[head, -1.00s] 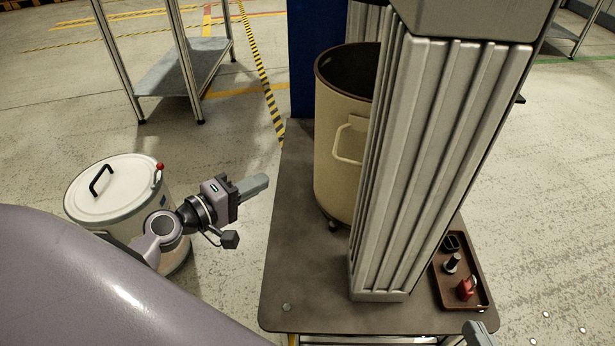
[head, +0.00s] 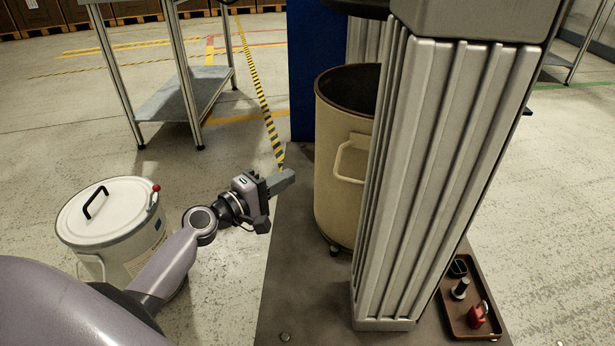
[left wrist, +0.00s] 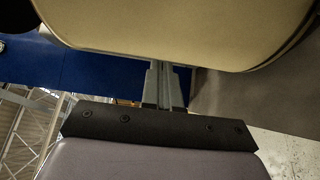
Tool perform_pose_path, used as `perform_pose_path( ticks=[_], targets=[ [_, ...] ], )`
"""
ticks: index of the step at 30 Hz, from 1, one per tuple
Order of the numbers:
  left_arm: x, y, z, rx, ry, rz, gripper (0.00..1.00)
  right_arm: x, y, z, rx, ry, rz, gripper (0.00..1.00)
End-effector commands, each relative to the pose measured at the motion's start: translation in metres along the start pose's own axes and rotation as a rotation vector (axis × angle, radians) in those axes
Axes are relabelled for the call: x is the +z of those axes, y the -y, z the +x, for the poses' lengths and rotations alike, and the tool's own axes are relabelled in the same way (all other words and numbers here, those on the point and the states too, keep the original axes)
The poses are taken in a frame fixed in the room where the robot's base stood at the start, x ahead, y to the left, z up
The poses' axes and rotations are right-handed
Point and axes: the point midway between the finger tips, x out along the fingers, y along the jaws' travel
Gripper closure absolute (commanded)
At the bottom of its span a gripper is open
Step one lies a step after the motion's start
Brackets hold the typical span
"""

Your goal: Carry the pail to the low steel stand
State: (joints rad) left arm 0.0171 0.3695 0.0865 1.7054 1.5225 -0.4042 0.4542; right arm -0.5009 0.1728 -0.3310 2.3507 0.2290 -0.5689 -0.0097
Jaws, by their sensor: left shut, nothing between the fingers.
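A tall beige open-topped vessel with a side handle, which I take for the pail (head: 335,130), stands upright on a dark deck (head: 290,270); my column hides its right side. My left gripper (head: 285,181) is shut and empty, in front of and left of the vessel, over the deck's left edge. In the left wrist view, the shut fingers (left wrist: 163,80) point toward a blue panel, and the vessel's beige wall (left wrist: 180,30) fills the top. I cannot tell whether they touch. A steel-legged stand with a low shelf (head: 180,98) is at the upper left. My right gripper is out of view.
A white lidded drum (head: 100,225) with a black handle and red knob stands on the floor at left, near my left arm. A blue panel (head: 315,80) rises behind the deck. A brown tray (head: 455,320) with small items lies at right. Floor between drum and stand is clear.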

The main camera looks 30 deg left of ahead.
Motion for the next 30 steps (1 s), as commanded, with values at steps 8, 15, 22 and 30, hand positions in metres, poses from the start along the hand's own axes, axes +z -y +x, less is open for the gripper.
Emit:
perform_pose_path(
  ticks=[8, 15, 22, 30],
  targets=[
    [0.019, -0.001, 0.035, 0.001, 0.001, -0.001, 1.0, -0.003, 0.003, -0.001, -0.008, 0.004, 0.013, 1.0],
    [0.028, 0.0, 0.045, -0.001, 0.0, 0.001, 1.0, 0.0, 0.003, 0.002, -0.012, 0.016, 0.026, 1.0],
    [0.029, 0.001, 0.045, -0.001, 0.0, 0.001, 1.0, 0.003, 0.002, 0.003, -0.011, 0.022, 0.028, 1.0],
    [0.05, -0.002, 0.066, 0.001, 0.003, -0.005, 1.0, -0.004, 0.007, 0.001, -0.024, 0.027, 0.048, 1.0]
  ],
)
